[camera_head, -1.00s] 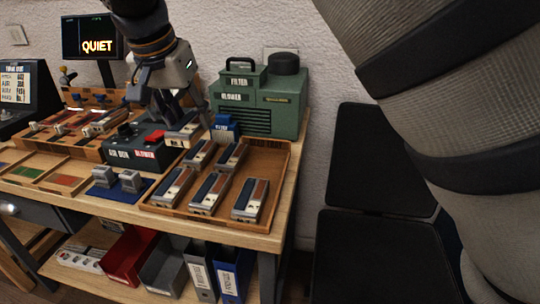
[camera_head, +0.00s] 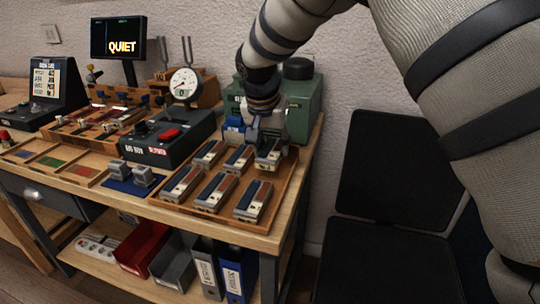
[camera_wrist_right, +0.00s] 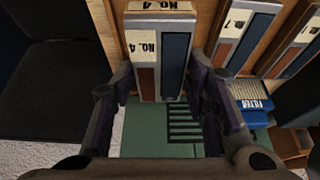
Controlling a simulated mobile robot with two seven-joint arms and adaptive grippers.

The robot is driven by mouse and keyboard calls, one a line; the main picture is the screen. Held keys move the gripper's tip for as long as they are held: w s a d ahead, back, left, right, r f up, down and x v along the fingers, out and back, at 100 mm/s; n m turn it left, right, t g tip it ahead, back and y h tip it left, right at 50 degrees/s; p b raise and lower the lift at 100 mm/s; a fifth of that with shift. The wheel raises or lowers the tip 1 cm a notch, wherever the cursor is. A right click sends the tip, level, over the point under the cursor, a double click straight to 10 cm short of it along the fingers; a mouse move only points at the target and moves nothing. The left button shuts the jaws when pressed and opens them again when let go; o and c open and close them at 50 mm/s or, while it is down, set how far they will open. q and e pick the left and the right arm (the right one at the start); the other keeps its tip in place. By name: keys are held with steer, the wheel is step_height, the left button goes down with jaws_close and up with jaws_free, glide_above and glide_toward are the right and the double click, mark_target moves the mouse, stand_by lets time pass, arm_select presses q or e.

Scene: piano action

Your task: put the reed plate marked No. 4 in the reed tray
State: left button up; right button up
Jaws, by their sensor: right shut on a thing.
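My right gripper (camera_head: 268,134) is shut on a reed plate (camera_head: 268,160) at the back right corner of the wooden reed tray (camera_head: 286,187). In the right wrist view the plate (camera_wrist_right: 147,73) lies between the two fingers (camera_wrist_right: 166,110); its pale label reads NO. 4, beside a dark blue strip and a brown strip. Another NO. 4 marking (camera_wrist_right: 160,6) shows beyond its far end. The plate is in line with the tray's back row; I cannot tell whether it touches the tray floor. My left gripper is in neither view.
Several similar reed plates (camera_head: 216,193) fill the tray's other places, close on the left and in front. A blue filter block (camera_head: 234,130) and the green blower (camera_head: 303,108) stand just behind. A black control box (camera_head: 165,137) is left of the tray.

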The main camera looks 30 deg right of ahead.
mark_target(271, 151)
steer(key=f, duration=0.3)
steer(key=shift+d+f, duration=0.2)
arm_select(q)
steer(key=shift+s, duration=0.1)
arm_select(e)
steer(key=shift+f, duration=0.1)
steer(key=o, duration=1.2)
steer(key=p+v, duration=0.1)
steer(key=v, duration=1.1)
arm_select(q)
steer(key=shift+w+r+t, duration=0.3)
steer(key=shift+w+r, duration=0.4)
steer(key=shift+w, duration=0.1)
